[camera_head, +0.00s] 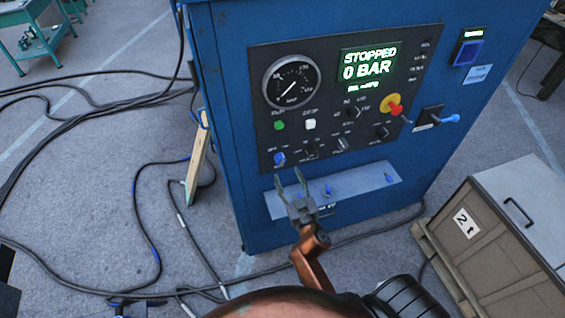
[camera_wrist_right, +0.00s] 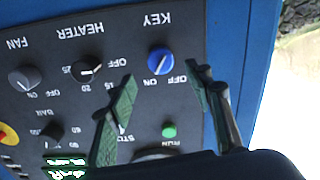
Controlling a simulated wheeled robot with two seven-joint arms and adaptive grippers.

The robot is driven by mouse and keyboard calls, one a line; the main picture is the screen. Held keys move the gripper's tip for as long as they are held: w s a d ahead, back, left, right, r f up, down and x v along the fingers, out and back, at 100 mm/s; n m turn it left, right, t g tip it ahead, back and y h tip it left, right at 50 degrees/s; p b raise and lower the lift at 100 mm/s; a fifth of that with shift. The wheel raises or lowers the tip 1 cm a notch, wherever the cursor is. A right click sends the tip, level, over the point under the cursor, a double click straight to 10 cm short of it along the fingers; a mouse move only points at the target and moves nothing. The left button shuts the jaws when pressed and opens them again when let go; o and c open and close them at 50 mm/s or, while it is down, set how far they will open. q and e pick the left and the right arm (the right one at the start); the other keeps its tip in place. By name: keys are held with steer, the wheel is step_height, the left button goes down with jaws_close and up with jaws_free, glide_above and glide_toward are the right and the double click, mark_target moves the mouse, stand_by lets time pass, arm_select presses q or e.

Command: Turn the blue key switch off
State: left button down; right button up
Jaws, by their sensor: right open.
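The blue key switch (camera_head: 279,159) is a small round knob at the lower left of the dark control panel (camera_head: 330,110). In the right wrist view the blue key switch (camera_wrist_right: 160,61) appears upside down, labelled KEY, with ON and OFF marks beside it. Its pale pointer line seems to lean toward ON. My right gripper (camera_head: 287,177) is open and empty, just below the key switch in the head view. In the wrist view its two fingertips (camera_wrist_right: 160,74) spread on either side of the knob, apart from it. My left gripper is not in view.
The panel on the blue cabinet (camera_head: 225,90) reads STOPPED, 0 BAR. A heater knob (camera_wrist_right: 87,71) and a green button (camera_wrist_right: 169,130) sit near the key. A red-yellow emergency knob (camera_head: 393,107) is farther right. A grey ledge (camera_head: 355,183) juts below; a crate (camera_head: 490,240) stands lower right.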

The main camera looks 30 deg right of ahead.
mark_target(282, 164)
steer(key=x, duration=0.7)
steer(key=shift+w, duration=0.3)
steer(key=shift+c, duration=0.2)
steer(key=c, duration=1.1)
